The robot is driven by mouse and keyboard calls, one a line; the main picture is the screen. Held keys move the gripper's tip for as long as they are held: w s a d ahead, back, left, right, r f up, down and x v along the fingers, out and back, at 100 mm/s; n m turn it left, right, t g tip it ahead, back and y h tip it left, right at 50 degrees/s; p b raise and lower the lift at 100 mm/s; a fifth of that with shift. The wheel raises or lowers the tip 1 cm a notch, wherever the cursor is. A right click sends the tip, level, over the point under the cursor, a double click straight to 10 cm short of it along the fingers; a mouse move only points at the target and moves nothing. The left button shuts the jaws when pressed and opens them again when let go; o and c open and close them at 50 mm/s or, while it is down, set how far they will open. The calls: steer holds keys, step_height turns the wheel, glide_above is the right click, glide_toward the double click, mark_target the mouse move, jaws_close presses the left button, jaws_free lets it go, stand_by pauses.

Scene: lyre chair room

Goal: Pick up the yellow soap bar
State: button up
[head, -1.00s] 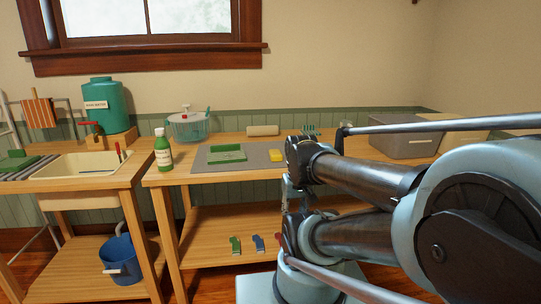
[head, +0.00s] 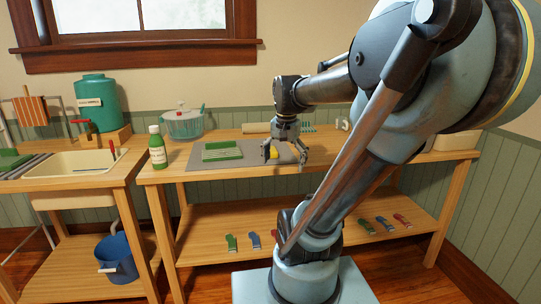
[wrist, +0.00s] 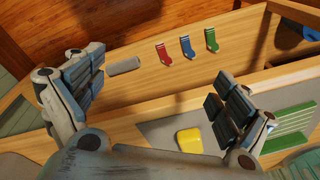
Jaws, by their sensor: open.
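The yellow soap bar (wrist: 190,140) lies flat on a grey mat (wrist: 160,131) on the wooden bench, near the mat's front edge. In the head view the soap (head: 273,154) shows only in part, behind and between my fingers. My gripper (head: 285,154) points down over the right part of the mat, with its fingers spread and nothing between them. In the wrist view my gripper (wrist: 155,95) is wide open, and the soap lies low in the picture, left of the right finger. I cannot tell how high the fingers are above the bench.
A green ridged block (head: 221,150) lies on the mat left of my gripper. A pale roller (head: 256,128) lies behind.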

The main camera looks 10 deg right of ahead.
steer(key=w+r+m+g, duration=0.1)
steer(key=w+r+m, duration=0.5)
steer(key=w, duration=0.6)
steer(key=w+r+m, duration=0.6)
steer(key=w, duration=0.6)
steer(key=f, duration=1.7)
steer(key=shift+w+f, duration=0.15)
steer(key=shift+w, duration=0.1)
steer(key=shift+c, duration=0.3)
steer(key=c, duration=1.1)
